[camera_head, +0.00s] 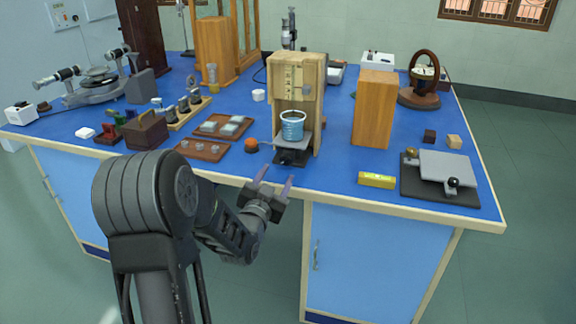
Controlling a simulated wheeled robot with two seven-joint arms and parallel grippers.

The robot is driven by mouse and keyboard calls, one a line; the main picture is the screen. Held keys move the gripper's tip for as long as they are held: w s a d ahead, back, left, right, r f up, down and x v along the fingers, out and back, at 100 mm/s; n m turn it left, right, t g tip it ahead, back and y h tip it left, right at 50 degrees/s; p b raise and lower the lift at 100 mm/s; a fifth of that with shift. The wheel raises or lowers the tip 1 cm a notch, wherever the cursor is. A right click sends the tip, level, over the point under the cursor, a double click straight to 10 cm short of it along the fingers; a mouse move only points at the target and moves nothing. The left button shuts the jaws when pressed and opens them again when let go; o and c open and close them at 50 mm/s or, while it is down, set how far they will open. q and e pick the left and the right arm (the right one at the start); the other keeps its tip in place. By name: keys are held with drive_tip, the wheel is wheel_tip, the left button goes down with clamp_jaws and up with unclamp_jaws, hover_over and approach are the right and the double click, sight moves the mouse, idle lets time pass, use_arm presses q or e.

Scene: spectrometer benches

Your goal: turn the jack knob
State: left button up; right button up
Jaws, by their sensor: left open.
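A small jack (291,157) with a grey top plate and dark base stands at the front of a wooden stand (312,110). A glass beaker of blue liquid (292,128) sits on its plate. A rounded orange knob (251,146) shows just left of the jack, with a thin link towards it; I cannot tell how they join. My left gripper (276,178) is open and empty at the table's front edge, in front of and below the jack. It touches neither jack nor knob. My right gripper is not in view.
Brown trays (204,150) lie left of the knob. A wooden block (374,108), a yellow level (376,180) and a grey plate device with a black knob (446,167) stand to the right. Blue tabletop (335,170) is clear between the jack and the level.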

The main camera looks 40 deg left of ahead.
sight(285, 161)
use_arm(q)
drive_tip(key=x, duration=0.7)
drive_tip(key=shift+w, duration=0.25)
idle(0.3)
clamp_jaws()
idle(0.4)
